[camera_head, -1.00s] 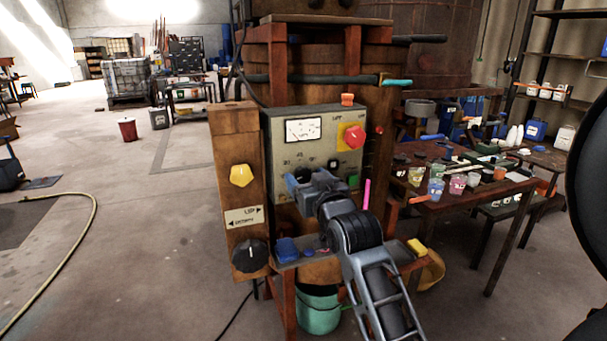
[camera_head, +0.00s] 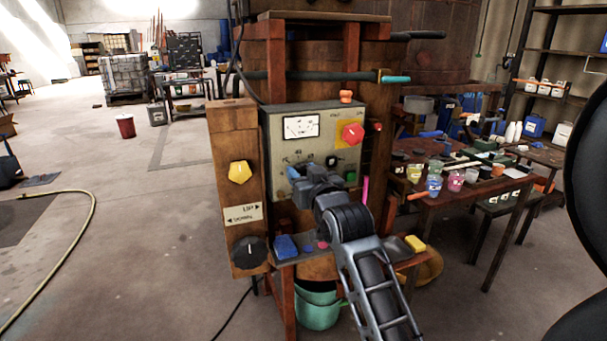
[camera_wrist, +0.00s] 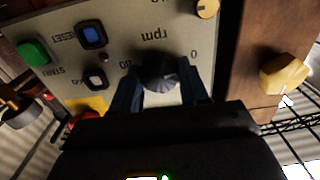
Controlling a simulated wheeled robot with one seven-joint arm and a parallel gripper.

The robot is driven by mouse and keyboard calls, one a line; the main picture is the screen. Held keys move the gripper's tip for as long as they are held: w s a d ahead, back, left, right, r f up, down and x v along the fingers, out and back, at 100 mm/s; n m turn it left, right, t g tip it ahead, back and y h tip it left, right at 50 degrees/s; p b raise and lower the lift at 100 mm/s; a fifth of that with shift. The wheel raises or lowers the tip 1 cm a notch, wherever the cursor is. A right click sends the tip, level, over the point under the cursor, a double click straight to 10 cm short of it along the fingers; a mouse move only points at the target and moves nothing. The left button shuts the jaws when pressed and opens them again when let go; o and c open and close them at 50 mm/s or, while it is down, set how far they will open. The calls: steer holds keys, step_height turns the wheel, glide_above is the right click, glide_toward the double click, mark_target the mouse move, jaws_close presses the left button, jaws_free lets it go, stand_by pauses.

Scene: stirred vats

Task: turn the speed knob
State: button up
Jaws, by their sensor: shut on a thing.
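The speed knob is a dark round knob (camera_wrist: 160,74) on the grey control panel (camera_head: 280,125), beside the marking "rpm" in the wrist view. My gripper (camera_wrist: 160,88) has one blue finger on each side of this knob and is shut on it. In the head view my gripper (camera_head: 305,180) covers the knob, at the lower left of the panel. The wrist view shows the panel upside down.
A red emergency knob (camera_head: 352,134) on a yellow plate, and a meter (camera_head: 301,127), sit above my gripper. A yellow knob (camera_head: 239,172) and a black knob (camera_head: 249,252) are on the wooden post at left. A ledge with a blue object (camera_head: 286,247) lies below.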

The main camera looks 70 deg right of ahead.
steer(key=shift+c, duration=0.6)
steer(key=shift+m, duration=0.3)
steer(key=m, duration=0.3)
steer(key=shift+m+p, duration=0.3)
steer(key=m, duration=0.5)
steer(key=shift+s+d, duration=0.1)
steer(key=shift+m, duration=0.4)
steer(key=o, duration=1.1)
steer(key=shift+c, duration=0.2)
